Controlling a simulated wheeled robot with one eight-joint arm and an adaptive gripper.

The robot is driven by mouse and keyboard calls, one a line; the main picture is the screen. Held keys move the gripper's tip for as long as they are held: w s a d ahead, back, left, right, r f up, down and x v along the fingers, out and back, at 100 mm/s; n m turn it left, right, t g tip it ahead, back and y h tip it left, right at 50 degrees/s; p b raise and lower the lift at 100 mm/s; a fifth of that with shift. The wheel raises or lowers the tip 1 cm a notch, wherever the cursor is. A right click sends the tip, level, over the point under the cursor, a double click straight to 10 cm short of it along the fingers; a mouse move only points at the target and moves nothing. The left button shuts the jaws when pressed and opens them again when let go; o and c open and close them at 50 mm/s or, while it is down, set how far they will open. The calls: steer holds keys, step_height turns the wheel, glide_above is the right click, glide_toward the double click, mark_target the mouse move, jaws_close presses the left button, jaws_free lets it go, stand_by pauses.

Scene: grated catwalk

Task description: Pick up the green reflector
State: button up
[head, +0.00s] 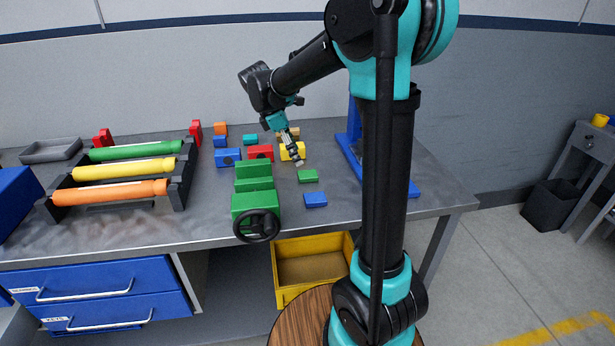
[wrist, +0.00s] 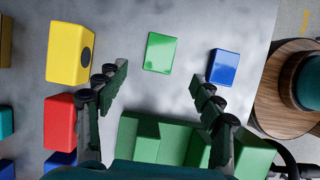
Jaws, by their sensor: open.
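The green reflector is most likely the small flat green block (head: 308,176) lying on the grey workbench. In the wrist view this green block (wrist: 160,52) lies flat, ahead of and between the fingertips. My gripper (head: 298,162) is just behind and left of it in the head view, above the bench. In the wrist view my gripper (wrist: 157,80) has its two fingers wide apart with nothing between the tips. The green block is fully visible in the wrist view and apart from both fingers.
A blue block (wrist: 224,67) lies right of the green one, a yellow block (wrist: 70,53) left. A larger green stepped piece with a black wheel (head: 257,225) stands nearer the front edge. A red block (head: 260,152) and a blue frame (head: 352,160) are close by. A rack (head: 180,185) holds coloured rollers.

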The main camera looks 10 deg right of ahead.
mark_target(307, 174)
steer(key=x, duration=0.8)
steer(key=c, duration=1.1)
steer(key=shift+c, duration=0.2)
step_height(307, 174, up, 20)
